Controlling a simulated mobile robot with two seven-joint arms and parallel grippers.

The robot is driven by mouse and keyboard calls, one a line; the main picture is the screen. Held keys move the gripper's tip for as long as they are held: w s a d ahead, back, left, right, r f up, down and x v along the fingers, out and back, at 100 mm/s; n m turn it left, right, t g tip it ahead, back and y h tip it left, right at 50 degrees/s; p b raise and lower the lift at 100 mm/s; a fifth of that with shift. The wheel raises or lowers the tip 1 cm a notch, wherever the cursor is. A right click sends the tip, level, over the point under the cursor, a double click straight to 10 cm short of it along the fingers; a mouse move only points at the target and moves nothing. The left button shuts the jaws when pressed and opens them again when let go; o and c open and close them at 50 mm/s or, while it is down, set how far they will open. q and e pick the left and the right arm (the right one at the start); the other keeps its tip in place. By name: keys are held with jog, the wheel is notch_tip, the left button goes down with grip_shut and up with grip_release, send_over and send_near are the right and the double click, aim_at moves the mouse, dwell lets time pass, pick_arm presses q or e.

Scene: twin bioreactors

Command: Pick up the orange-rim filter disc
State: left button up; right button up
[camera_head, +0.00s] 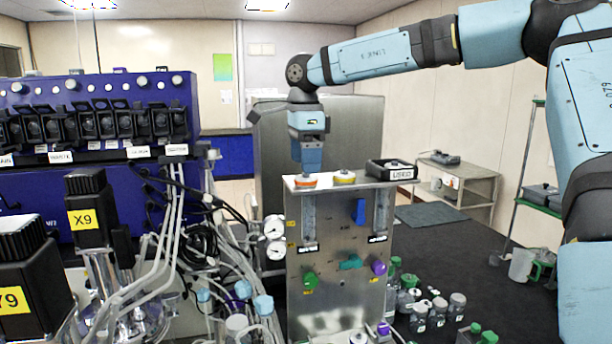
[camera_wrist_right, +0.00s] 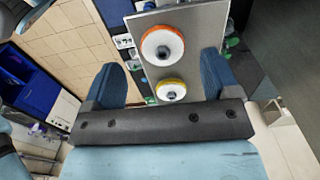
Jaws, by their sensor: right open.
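The orange-rim filter disc (camera_head: 306,183) lies flat on the top plate of the metal panel stand in the head view. It has a white face and a dark centre fitting. My right gripper (camera_head: 308,168) points down just above it, and its fingers partly hide the disc's top there. In the right wrist view, the orange-rim disc (camera_wrist_right: 162,46) shows beyond the open, empty fingers (camera_wrist_right: 161,63). A yellow-rim disc (camera_head: 344,178) sits to its right in the head view; in the wrist view it (camera_wrist_right: 171,91) lies nearer the palm. My left gripper is out of view.
A black tray marked USED (camera_head: 391,171) stands at the right end of the metal panel stand (camera_head: 337,235). Several capped bottles (camera_head: 437,310) stand on the dark bench at right. A blue pump unit (camera_head: 100,125), tubing and bioreactor motors (camera_head: 87,207) crowd the left.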

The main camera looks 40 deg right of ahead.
aim_at(306, 179)
notch_tip(306, 179, down, 2)
jog(key=shift+w+d+f, duration=0.1)
jog(key=shift+w+f, duration=0.05)
jog(key=shift+f, duration=0.3)
jog(key=shift+c, duration=1.1)
jog(key=c, duration=0.8)
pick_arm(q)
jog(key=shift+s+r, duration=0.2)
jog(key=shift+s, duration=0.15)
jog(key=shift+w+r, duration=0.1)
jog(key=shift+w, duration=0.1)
pick_arm(e)
jog(key=shift+r, duration=0.1)
